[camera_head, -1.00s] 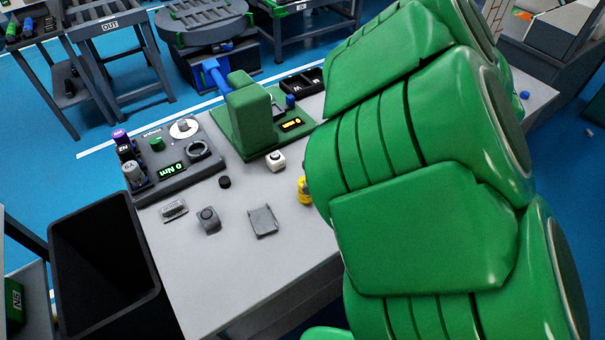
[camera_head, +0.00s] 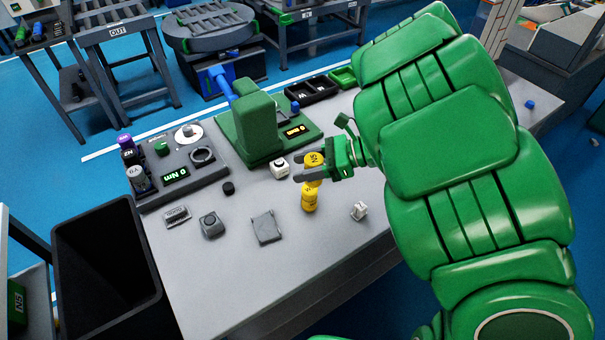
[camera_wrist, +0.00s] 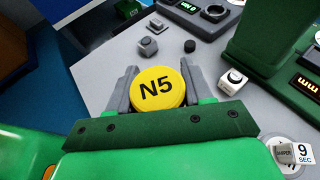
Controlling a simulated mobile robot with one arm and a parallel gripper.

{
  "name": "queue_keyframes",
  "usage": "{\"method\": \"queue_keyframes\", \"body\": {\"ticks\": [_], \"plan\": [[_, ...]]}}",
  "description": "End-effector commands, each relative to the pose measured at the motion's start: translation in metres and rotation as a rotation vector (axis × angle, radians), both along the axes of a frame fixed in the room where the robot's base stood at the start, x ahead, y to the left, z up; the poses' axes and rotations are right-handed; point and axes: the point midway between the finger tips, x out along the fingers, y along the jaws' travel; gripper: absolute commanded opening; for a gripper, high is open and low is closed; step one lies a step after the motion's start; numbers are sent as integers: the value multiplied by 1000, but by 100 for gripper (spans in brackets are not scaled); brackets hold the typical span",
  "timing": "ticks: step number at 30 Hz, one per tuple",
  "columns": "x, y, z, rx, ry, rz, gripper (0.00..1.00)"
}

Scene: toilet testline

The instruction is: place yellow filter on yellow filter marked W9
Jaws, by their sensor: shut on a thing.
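A yellow filter marked N5 (camera_head: 314,160) is gripped between the fingers of my gripper (camera_head: 303,169). In the wrist view its round yellow top (camera_wrist: 158,88) sits between the two grey fingers of my gripper (camera_wrist: 157,72). A second yellow filter (camera_head: 309,199) stands on the grey table, directly below the held one in the head view. Its marking is too small to read surely. The second filter is hidden in the wrist view. I cannot tell whether the two filters touch.
A white button box (camera_head: 279,168) and a green press (camera_head: 250,125) stand behind. A grey plate (camera_head: 267,227), a grey button block (camera_head: 212,224) and a small white block (camera_head: 359,210) lie nearby. A black bin (camera_head: 105,265) is at left. The front table surface is mostly clear.

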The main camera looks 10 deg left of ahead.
Motion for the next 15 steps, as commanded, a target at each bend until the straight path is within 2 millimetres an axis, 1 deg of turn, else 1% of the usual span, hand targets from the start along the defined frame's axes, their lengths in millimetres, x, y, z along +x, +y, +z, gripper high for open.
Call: {"method": "queue_keyframes", "body": {"ticks": [9,15], "plan": [[17,10,-22,1,0,2,18],[20,11,-26,2,-1,2,18]]}}
